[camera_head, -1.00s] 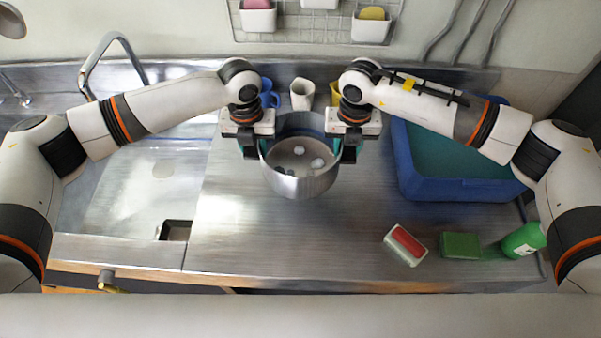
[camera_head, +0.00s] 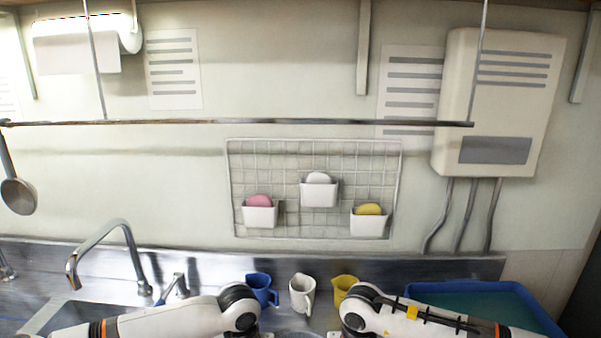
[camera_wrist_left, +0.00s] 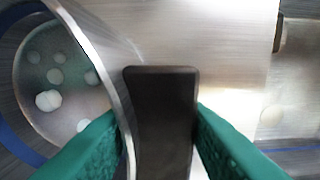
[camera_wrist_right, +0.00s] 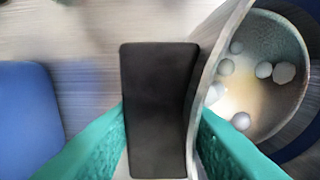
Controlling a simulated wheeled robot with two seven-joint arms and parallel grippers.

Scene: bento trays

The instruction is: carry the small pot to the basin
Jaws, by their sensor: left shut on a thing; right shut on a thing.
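The small pot (camera_wrist_left: 88,48) is a metal pot with several pale round pieces inside. It also shows in the right wrist view (camera_wrist_right: 222,45), and only a sliver of its rim (camera_head: 299,334) shows at the bottom of the head view. My left gripper (camera_wrist_left: 158,115) is shut on one dark handle of it, and my right gripper (camera_wrist_right: 160,115) is shut on the opposite dark handle. Both grippers are below the head view. A blue tub (camera_head: 535,306) with teal inside is at the lower right; a sink basin (camera_head: 40,318) is at the lower left.
A blue mug (camera_head: 260,288), a white mug (camera_head: 301,294) and a yellow mug (camera_head: 344,288) stand behind the pot. A faucet (camera_head: 128,245) rises at the left. A wire rack (camera_head: 315,160) with soap holders hangs on the wall. The front counter is out of view.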

